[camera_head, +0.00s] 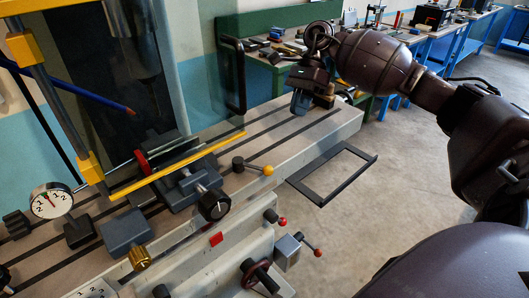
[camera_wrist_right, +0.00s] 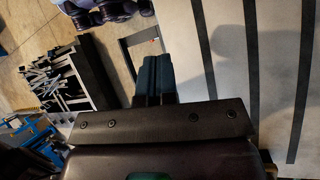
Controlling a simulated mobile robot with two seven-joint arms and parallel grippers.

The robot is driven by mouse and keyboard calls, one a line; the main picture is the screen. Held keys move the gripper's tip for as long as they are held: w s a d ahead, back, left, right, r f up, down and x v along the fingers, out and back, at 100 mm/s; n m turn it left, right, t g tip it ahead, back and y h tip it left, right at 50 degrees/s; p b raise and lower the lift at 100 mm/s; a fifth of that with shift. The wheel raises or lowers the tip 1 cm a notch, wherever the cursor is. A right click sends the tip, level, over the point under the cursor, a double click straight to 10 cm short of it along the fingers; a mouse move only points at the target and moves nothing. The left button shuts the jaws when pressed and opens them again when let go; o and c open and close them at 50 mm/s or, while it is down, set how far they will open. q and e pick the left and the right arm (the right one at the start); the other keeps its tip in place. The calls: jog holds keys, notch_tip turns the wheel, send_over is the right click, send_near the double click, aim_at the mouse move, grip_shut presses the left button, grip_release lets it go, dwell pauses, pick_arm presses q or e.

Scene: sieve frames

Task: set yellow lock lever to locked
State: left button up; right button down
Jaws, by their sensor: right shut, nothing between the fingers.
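The lock lever with a yellow ball knob (camera_head: 267,170) is on the front of the machine table, right of the middle in the head view. Its dark arm runs right from a dark hub (camera_head: 238,163), dipping slightly toward the knob. My right gripper (camera_head: 299,104) is over the far right end of the table, beyond the knob and apart from it. Its fingers (camera_wrist_right: 156,78) are shut together with nothing between them in the right wrist view. The lever is not visible in that view. My left gripper is not in view.
A yellow bar (camera_head: 180,165), a black dial knob (camera_head: 213,205) and a red-ball lever (camera_head: 282,222) are near the lever. A dark rectangular frame (camera_head: 333,173) juts from the table's right side. A green bench (camera_head: 270,22) stands behind.

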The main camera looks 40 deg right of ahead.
jog(key=a+f+n, duration=0.2)
jog(key=s+a+f+n, duration=0.1)
jog(key=a+f+n, duration=0.1)
jog(key=s+a+f+n+y, duration=0.1)
jog(key=a+f+n, duration=0.1)
jog(key=shift+s+f+g+p, duration=0.1)
jog(key=shift+s+g+p, duration=0.1)
jog(key=shift+g+p, duration=0.2)
jog(key=a, duration=0.1)
jog(key=s+a+f, duration=0.1)
jog(key=shift+s+a+p, duration=0.1)
jog(key=shift+a+p, duration=0.25)
jog(key=shift+a, duration=0.05)
jog(key=shift+s+a+f, duration=0.25)
jog(key=shift+a, duration=0.35)
jog(key=shift+s+a+f+m+t+y, duration=0.2)
jog(key=shift+s+a+m+t+y, duration=0.1)
jog(key=shift+s+a+m+t, duration=0.45)
